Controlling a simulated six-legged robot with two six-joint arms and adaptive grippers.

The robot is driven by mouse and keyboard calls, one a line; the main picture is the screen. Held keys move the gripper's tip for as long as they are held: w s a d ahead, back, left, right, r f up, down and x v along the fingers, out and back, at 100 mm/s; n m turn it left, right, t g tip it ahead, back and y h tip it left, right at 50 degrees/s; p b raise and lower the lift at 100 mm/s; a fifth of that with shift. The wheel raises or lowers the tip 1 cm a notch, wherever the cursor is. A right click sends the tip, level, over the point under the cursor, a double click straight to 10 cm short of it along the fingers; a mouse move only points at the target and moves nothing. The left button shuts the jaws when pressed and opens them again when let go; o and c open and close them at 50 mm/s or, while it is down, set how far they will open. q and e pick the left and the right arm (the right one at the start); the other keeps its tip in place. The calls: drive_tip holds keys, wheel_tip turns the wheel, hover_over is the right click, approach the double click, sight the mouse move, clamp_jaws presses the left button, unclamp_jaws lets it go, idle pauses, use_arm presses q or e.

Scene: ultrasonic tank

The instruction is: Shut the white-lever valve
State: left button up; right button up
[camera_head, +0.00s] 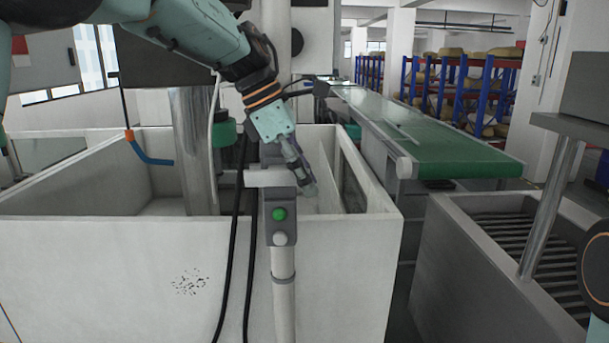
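A white horizontal bar (268,178) sits across the upright white pipe (283,295) at the front of the tank, above a grey box with a green and a white button. It looks like the white lever, but I cannot be sure. My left gripper (308,186) points down and to the right, just right of the bar's right end. Its fingers show nearly edge-on, so their opening is unclear. I cannot tell whether it touches the bar or is behind it. No held object shows. My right gripper is out of view.
The white tank (130,245) fills the left and middle. A steel column (190,150) and a blue bent rod (150,157) stand at its left. Black cables hang down the front. A green conveyor (440,150) and a slatted basin (450,245) are at right.

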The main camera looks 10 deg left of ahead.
sight(272, 170)
use_arm(q)
drive_tip(key=v, duration=1.2)
drive_tip(key=shift+f, duration=0.1)
idle(0.4)
